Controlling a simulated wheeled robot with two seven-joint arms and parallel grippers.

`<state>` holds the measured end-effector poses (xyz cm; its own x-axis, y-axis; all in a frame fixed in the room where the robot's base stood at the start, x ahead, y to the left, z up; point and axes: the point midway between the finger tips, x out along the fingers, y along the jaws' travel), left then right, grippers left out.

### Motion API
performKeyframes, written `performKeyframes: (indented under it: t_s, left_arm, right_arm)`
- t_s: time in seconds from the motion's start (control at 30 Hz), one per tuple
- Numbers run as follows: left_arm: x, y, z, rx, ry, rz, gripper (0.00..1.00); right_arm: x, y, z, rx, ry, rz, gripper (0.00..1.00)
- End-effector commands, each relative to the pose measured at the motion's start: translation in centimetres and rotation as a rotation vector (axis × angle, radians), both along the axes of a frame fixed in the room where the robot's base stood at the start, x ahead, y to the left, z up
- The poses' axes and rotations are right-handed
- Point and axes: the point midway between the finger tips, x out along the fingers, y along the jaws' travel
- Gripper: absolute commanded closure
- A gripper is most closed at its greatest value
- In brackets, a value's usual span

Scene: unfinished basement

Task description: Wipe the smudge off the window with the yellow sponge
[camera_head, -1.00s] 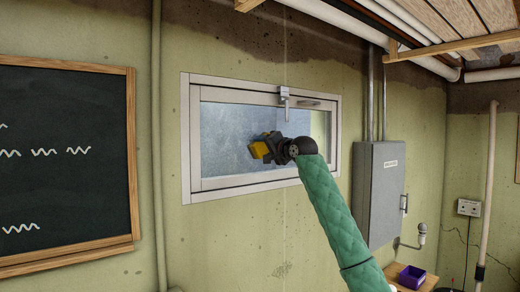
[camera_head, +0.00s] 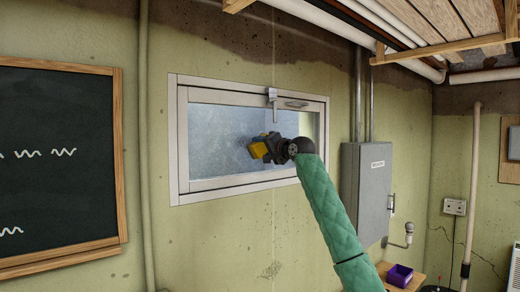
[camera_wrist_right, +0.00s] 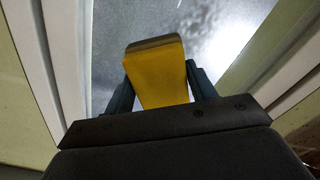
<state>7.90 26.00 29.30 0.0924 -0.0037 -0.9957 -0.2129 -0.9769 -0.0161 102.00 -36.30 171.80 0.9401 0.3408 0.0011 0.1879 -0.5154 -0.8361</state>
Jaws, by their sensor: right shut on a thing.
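My right gripper (camera_head: 266,147) is shut on the yellow sponge (camera_head: 257,149), in front of the window pane. In the right wrist view the sponge (camera_wrist_right: 158,75) sits between the two dark fingers, with a darker layer at its far end. The window (camera_head: 222,186) has a pale frame and hangs on the wall ahead. Its glass (camera_head: 212,130) looks cloudy grey-blue at the left and middle, and clearer at the right. I cannot tell a separate smudge edge, or whether the sponge touches the glass. My left gripper is out of view.
A chalkboard (camera_head: 62,150) hangs at the left, beside a vertical pipe (camera_head: 146,150). A grey electrical box (camera_head: 366,190) is right of the window.

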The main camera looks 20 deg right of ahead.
Motion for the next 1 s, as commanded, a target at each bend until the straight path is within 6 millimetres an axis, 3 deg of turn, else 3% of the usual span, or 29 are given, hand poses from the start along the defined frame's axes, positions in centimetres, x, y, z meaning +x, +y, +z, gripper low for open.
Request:
performKeyframes:
  t_s: [0.5,0.77,1.0]
  left_arm:
    - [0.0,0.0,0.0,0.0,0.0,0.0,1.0]
    - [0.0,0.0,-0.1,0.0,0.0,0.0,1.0]
    - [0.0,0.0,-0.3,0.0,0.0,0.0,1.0]
  right_arm:
    - [0.9,-3.0,0.0,0.001,0.0,0.0,0.63]
    - [1.1,-2.7,0.0,0.0,-0.001,0.001,0.63]
    - [0.5,-1.3,-0.1,0.001,-0.001,0.002,0.63]
